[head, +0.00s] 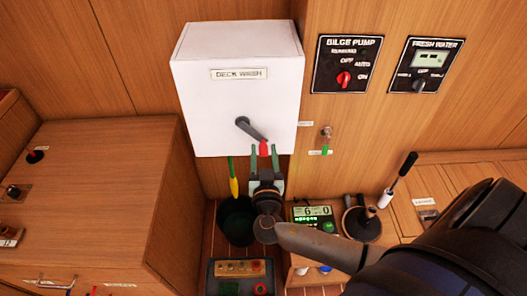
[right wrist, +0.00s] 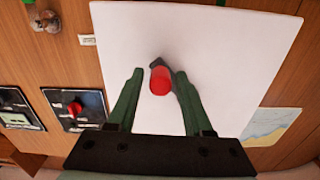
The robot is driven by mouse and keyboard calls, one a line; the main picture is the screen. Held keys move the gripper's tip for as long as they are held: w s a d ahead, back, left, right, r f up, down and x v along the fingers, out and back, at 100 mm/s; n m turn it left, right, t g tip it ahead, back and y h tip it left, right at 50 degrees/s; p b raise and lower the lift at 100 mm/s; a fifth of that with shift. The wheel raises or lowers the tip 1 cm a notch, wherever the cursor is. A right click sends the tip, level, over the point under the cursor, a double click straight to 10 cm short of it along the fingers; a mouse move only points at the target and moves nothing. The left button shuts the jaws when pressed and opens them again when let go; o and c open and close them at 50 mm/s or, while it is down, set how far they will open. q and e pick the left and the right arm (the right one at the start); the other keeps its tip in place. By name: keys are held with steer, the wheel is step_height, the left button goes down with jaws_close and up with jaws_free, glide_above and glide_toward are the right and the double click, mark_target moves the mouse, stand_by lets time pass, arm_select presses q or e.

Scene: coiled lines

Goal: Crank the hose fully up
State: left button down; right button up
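The white box labelled DECK WASH (head: 237,90) hangs on the wood wall. Its grey crank arm (head: 252,130) points down and to the right from the hub and ends in a red knob (head: 264,149). A short green line with a yellow end (head: 233,185), which looks like the hose and its nozzle, hangs under the box. My right gripper (head: 265,150) is open, with its green fingertips on either side of the red knob. In the right wrist view the red knob (right wrist: 160,83) shows between the spread fingers, with gaps beside it. My left gripper is out of view.
The bilge pump panel (head: 347,64) and fresh water panel (head: 427,66) are right of the box. A dark bucket (head: 236,222) stands below the hose end. A lit display (head: 313,215) and a plunger-like tool (head: 362,220) are to the right. A wooden cabinet (head: 90,190) is left.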

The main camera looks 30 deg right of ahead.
jaws_close()
stand_by(1.1)
